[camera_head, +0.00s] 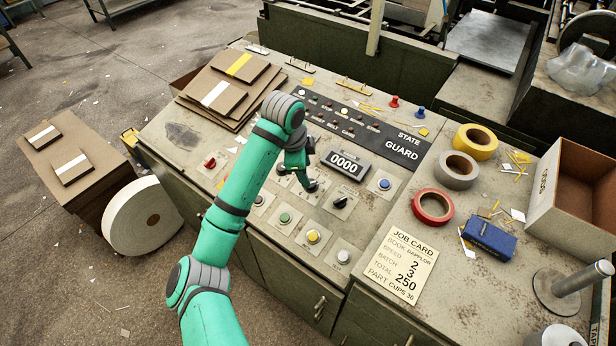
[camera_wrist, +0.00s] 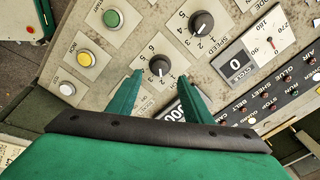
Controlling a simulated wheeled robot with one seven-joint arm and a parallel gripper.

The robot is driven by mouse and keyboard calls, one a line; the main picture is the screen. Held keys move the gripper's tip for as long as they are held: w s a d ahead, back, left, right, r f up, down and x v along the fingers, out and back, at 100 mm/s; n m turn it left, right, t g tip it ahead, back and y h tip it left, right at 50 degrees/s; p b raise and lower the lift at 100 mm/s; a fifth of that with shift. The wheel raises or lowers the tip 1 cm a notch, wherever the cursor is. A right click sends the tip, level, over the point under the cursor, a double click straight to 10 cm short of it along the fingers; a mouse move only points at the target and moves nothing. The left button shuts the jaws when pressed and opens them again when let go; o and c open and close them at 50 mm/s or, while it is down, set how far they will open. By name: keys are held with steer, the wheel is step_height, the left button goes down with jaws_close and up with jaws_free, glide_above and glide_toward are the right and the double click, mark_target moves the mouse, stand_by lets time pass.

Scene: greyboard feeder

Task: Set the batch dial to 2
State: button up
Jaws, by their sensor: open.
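The dial between my fingers is a black knob (camera_wrist: 158,65) on a pale plate with numbers around it. Its name is not clearly legible, and I cannot tell which number it points at. It appears in the head view as the black knob (camera_head: 340,202) just right of my gripper. A second black knob (camera_wrist: 203,22), labelled SPEED, stands beside it. My gripper (camera_wrist: 160,77) is open, with one green finger on each side of the first knob in the wrist view. Whether the fingers touch it is unclear. In the head view my gripper (camera_head: 298,182) is above the panel.
Near the dial are a green button (camera_head: 285,217), a yellow button (camera_head: 313,236), a blue button (camera_head: 385,184) and the 0000 counter (camera_head: 345,165). A job card (camera_head: 397,262) reads batch 3, speed 2. Tape rolls (camera_head: 433,207) and an open box (camera_head: 573,195) lie to the right.

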steer(key=shift+v, duration=2)
